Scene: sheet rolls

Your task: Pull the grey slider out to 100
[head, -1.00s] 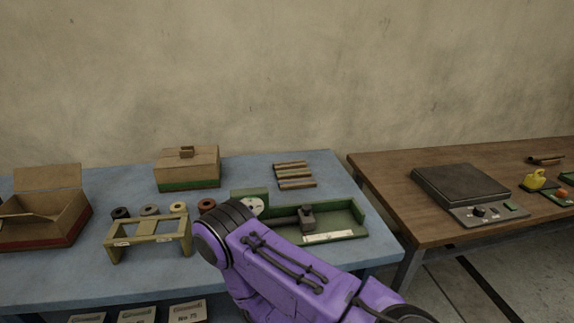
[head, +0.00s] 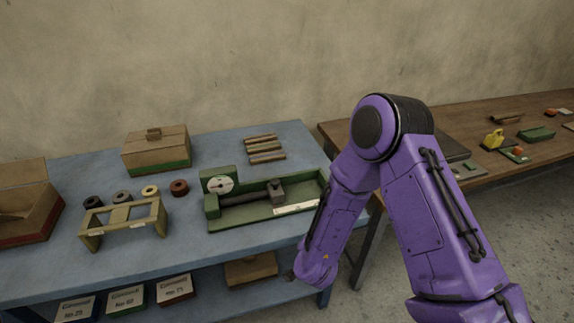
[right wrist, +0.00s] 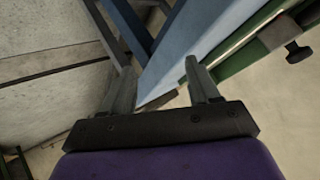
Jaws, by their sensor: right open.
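The green fixture (head: 245,213) lies on the blue table, with a round white dial at its left end and a rod along its trough. The grey slider (head: 277,191) is a small dark block toward the right of the trough. A white scale strip (head: 297,207) runs along the front right edge; its marks are too small to read. In the right wrist view, part of the fixture and a dark block with a knob (right wrist: 296,52) show at upper right. My right gripper (right wrist: 158,76) is open and empty, apart from the fixture. My left gripper is out of view.
A yellowish stand (head: 122,217) and several rings are left of the fixture. A lidded box (head: 156,150) and several bars (head: 264,148) lie behind. A brown table (head: 470,140) stands to the right across a gap. Boxes sit on the shelf below.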

